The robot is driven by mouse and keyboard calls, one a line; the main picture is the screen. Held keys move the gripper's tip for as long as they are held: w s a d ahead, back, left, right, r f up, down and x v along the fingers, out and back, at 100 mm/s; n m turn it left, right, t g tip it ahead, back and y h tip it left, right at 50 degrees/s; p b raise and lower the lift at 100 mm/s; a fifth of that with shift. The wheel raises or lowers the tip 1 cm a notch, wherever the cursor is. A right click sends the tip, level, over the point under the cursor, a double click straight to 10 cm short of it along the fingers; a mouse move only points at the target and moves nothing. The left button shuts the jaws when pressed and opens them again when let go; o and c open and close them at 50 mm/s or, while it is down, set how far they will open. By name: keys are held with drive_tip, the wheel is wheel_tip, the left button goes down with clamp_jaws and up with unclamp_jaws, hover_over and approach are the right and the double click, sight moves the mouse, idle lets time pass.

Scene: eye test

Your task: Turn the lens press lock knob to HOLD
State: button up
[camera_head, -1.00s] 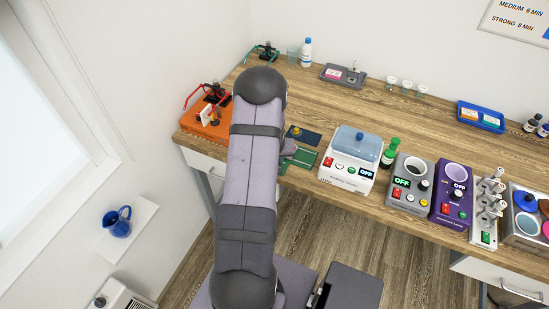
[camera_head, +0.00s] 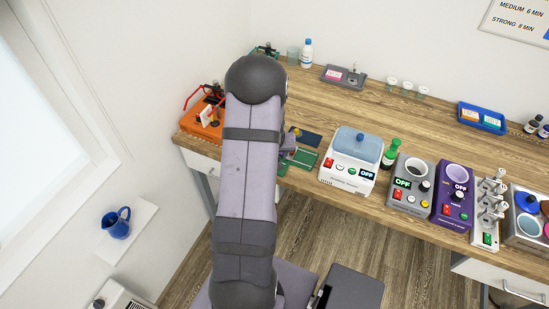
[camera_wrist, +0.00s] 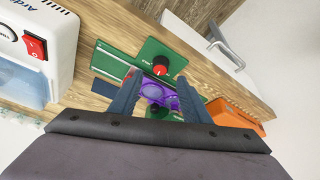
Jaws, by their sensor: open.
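In the wrist view, a dark knob with a red top (camera_wrist: 158,66) stands on a green base plate (camera_wrist: 172,48). I take it to be the lens press lock knob; its label and setting are too small to read. My gripper (camera_wrist: 160,77) is open, its two fingers pointing toward the knob, which appears between and just past the fingertips. I cannot tell whether they touch it. Purple glasses (camera_wrist: 157,93) show between the fingers. In the head view, part of the green plate (camera_head: 302,158) shows beside my arm, which hides the knob.
A white cleaner with a blue lid (camera_head: 347,171) stands right of the green plate; its red switch (camera_wrist: 34,46) shows in the wrist view. An orange box (camera_head: 203,128) stands at the left. A dark mat (camera_head: 305,138) lies behind the plate. The middle of the bench is clear.

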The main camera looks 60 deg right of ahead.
drive_tip(key=shift+v, duration=0.95)
drive_tip(key=d+b, duration=0.1)
drive_tip(key=d+f+n+y+b, duration=0.1)
drive_tip(key=b, duration=0.1)
drive_tip(key=w+b, duration=0.1)
drive_tip(key=shift+w+d+f+n+y+b, duration=0.1)
drive_tip(key=shift+d+f+n+y+b, duration=0.2)
drive_tip(key=shift+d+f+n, duration=0.1)
drive_tip(key=shift+w+d+n+g+y+b, duration=0.1)
drive_tip(key=shift+d+n+g+y+b, duration=0.25)
drive_tip(key=shift+b, duration=0.2)
drive_tip(key=shift+d+r+n+y+b, duration=0.15)
drive_tip(key=shift+r+n+y+b, duration=0.3)
drive_tip(key=shift+b, duration=0.5)
drive_tip(key=shift+s+r+n+g+y+b, duration=0.2)
drive_tip(key=shift+r+n+g+y+b, duration=0.15)
drive_tip(key=shift+r+n+y+b, duration=0.25)
drive_tip(key=shift+w+a+f+p, duration=0.15)
drive_tip(key=shift+f+p, duration=0.65)
drive_tip(key=shift+f, duration=1)
drive_tip(key=shift+s+a+f+p, duration=0.1)
drive_tip(key=shift+f+p, duration=0.7)
drive_tip(key=shift+f, duration=1.05)
